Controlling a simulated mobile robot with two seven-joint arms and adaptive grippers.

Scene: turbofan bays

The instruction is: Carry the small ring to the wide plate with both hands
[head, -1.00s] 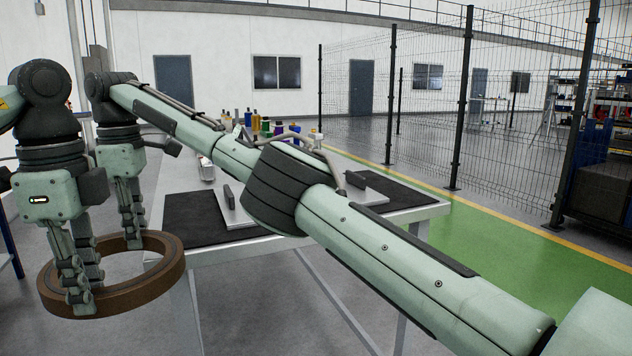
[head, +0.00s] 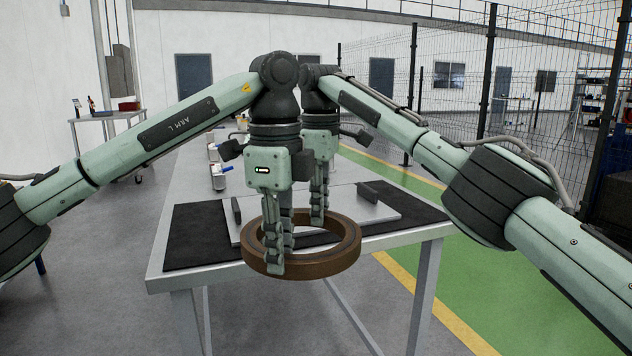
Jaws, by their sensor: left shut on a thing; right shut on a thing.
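The small ring (head: 335,260), brown and thick-walled, hangs roughly level in the middle of the head view, in front of or over the table's near edge. My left gripper (head: 277,256) points down and is shut on the ring's near left wall. My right gripper (head: 318,210), behind it, is shut on the ring's far wall. The wide plate (head: 373,214), light grey and flat, lies on the table behind the ring. Dark upright blocks (head: 368,195) stand at its left and right ends. The ring and grippers hide part of the plate.
The table (head: 160,271) carries a black mat (head: 192,243) under the plate. Small items, including a white one with a blue top (head: 219,175), stand along its left side. A wire fence (head: 455,100) runs on the right. A second table (head: 103,118) stands at back left.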

